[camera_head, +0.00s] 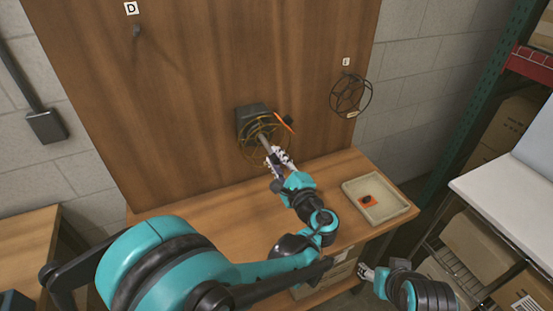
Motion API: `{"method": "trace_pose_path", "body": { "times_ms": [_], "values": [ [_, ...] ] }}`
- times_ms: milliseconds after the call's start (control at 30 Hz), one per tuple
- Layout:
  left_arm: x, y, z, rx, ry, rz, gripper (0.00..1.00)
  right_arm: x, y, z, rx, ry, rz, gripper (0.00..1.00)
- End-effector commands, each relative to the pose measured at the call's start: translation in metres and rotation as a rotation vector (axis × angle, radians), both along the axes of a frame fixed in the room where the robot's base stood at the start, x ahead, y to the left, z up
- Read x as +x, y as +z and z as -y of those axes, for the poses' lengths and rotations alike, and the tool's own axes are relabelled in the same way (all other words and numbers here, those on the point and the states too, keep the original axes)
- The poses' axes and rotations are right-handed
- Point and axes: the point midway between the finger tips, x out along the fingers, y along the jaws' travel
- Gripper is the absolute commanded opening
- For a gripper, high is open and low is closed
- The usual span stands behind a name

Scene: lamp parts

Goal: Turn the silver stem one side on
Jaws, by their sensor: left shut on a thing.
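The silver stem (264,139) sticks out from a dark block (250,114) on the upright wooden board. A brass-coloured wire ring frame (247,149) sits around the stem. My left gripper (275,155) is at the stem's near end and is shut on it; its fingers hide that end. An orange strip (285,122) with a dark end is just right of the block. My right gripper (368,273) is low at the right, away from the board, and too small to tell whether it is open.
A black wire wheel (350,96) hangs on the board's right side under a label. A peg (136,31) under label D is at upper left. A beige tray (375,199) with a small orange and black item stands on the bench's right. The bench's left part is clear.

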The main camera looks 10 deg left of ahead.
Motion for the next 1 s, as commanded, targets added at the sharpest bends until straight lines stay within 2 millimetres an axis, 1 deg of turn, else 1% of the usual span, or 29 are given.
{"method": "trace_pose_path", "body": {
  "times_ms": [600,1000],
  "values": [
    [-0.0002,0.0003,0.0000,-0.464,0.001,0.310,0.00,0.0000,-0.0020,0.0000,0.000,0.000,0.000,0.55],
    [-0.0004,0.0006,-0.0001,-0.691,0.001,0.463,0.00,-0.0001,-0.0025,0.0000,0.000,0.000,0.000,0.55]
  ]
}}
